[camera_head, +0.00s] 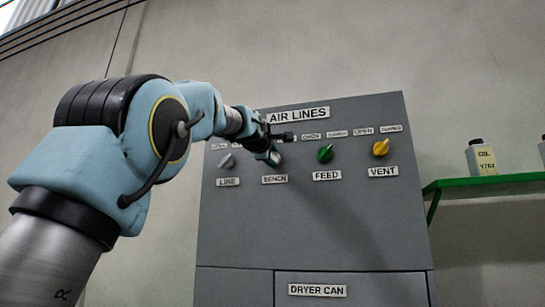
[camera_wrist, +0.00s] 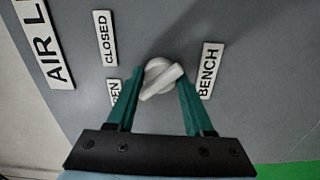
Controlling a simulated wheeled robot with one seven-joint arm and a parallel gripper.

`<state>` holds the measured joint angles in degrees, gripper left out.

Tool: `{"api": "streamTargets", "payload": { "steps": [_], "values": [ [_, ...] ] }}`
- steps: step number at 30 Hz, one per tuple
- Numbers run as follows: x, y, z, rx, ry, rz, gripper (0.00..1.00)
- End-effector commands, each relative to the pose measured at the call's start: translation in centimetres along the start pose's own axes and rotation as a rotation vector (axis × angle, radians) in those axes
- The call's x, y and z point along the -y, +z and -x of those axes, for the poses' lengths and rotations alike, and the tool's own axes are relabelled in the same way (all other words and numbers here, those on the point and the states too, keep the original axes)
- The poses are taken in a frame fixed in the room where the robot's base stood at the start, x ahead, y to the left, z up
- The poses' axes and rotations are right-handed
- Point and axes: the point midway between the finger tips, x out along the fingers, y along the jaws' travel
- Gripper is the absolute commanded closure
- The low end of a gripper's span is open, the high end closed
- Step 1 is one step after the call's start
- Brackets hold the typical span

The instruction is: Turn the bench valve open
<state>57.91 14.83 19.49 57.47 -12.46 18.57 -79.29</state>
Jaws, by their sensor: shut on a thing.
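The bench valve is a pale white knob (camera_wrist: 160,77) on the grey panel, between the BENCH label (camera_wrist: 208,70) and its CLOSED (camera_wrist: 105,38) and partly hidden OPEN (camera_wrist: 114,92) labels. Its raised grip lies slanted, with one end towards the OPEN label; I cannot tell which end is the pointer. My gripper (camera_wrist: 158,84) has its teal fingers on either side of the knob and is shut on it. In the head view my gripper (camera_head: 270,153) is at the panel above the BENCH label (camera_head: 275,179) and hides most of the knob.
The AIR LINES panel (camera_head: 240,235) also bears a grey LINE knob (camera_head: 227,161) to the left, and a green FEED knob (camera_head: 325,153) and yellow VENT knob (camera_head: 381,148) to the right. A green shelf (camera_head: 490,184) with an oil bottle (camera_head: 481,158) is at the far right.

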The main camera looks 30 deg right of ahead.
Motion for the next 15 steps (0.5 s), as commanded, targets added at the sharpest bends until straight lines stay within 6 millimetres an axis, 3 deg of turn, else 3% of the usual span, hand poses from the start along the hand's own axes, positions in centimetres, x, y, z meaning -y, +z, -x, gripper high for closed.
{"api": "streamTargets", "payload": {
  "steps": [15],
  "values": [
    [0.04, -0.06, -0.01, -0.001, -0.001, 0.084, 1.00]
  ]
}}
